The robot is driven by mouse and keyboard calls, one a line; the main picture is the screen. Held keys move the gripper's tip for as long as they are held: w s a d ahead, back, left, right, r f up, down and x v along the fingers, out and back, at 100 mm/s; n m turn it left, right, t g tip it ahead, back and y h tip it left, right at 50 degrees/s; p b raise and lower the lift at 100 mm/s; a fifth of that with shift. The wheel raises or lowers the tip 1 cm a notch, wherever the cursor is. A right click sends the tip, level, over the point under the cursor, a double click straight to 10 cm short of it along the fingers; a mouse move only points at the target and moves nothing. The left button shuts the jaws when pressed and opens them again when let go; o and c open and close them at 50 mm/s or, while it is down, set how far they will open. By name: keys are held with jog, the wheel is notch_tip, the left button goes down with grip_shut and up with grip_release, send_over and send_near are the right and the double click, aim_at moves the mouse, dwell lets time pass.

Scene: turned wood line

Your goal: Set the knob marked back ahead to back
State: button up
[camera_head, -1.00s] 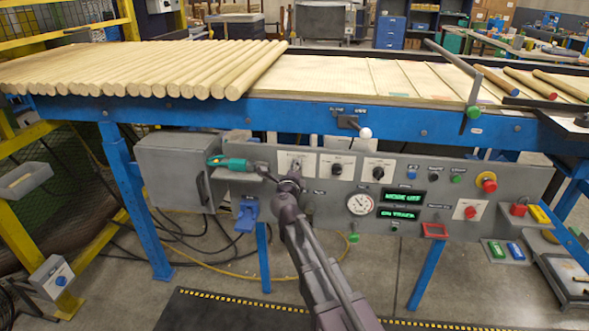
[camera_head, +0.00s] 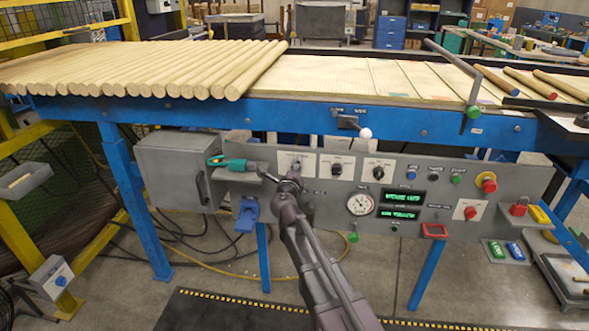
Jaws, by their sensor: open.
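Three dark knobs on white plates sit in a row on the grey control panel: a left knob (camera_head: 296,165), a middle knob (camera_head: 337,169) and a right knob (camera_head: 378,173). Their markings are too small to read, so I cannot tell which is marked back ahead, or where each pointer stands. My gripper (camera_head: 268,173) is open, just below and left of the left knob's plate, beside the green-handled tool. It appears apart from the knobs. My wrist hides a bit of panel under the left plate.
A green-handled tool (camera_head: 226,162) lies on a small shelf left of the knobs. A lever with a white ball (camera_head: 365,133) stands out above them. A round gauge (camera_head: 360,204), two green displays (camera_head: 403,197) and a red-yellow stop button (camera_head: 487,182) are to the right.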

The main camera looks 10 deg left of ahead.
jog(key=shift+s, duration=0.15)
jog(key=s, duration=1.1)
jog(key=shift+s+d, duration=0.35)
jog(key=shift+s, duration=0.05)
jog(key=shift+w, duration=0.1)
